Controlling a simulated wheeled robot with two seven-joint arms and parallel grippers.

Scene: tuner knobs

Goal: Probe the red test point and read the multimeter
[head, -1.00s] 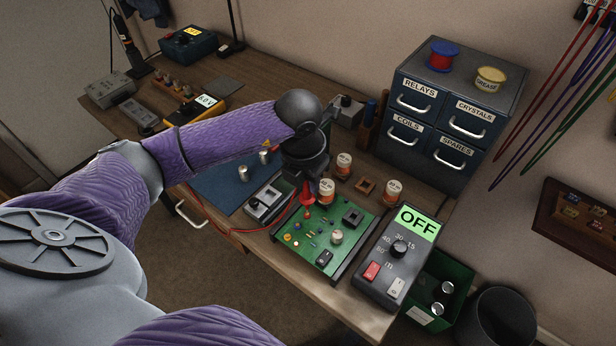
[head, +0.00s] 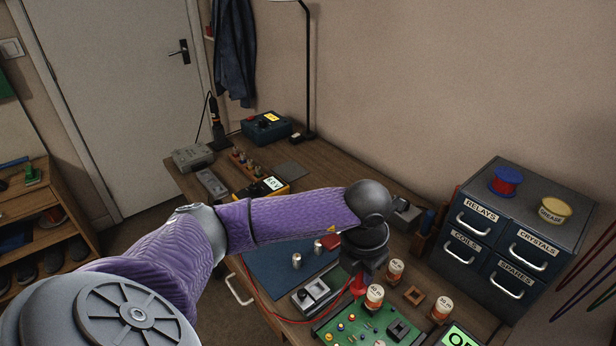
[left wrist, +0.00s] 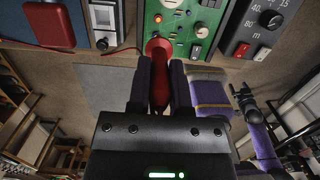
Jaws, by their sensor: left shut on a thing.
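My left gripper (head: 360,274) is shut on a red probe (head: 357,287), held upright, tip down, at the far-left part of the green circuit board (head: 372,325). The probe also shows between the fingers in the left wrist view (left wrist: 158,88). Its tip is hidden, so I cannot tell whether it touches the board. Small coloured points sit on the board's left side; I cannot pick out the red test point surely. The yellow multimeter (head: 268,187) stands behind my left forearm; its lit display is partly covered and not clearly legible. In the left wrist view, a dark end beside purple sleeves may be my right gripper (left wrist: 243,97).
A grey device with a lit green display (head: 458,337) is at the bottom edge. A blue mat (head: 283,270) lies left, with a red lead along it. The drawer cabinet (head: 515,238) stands at right.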

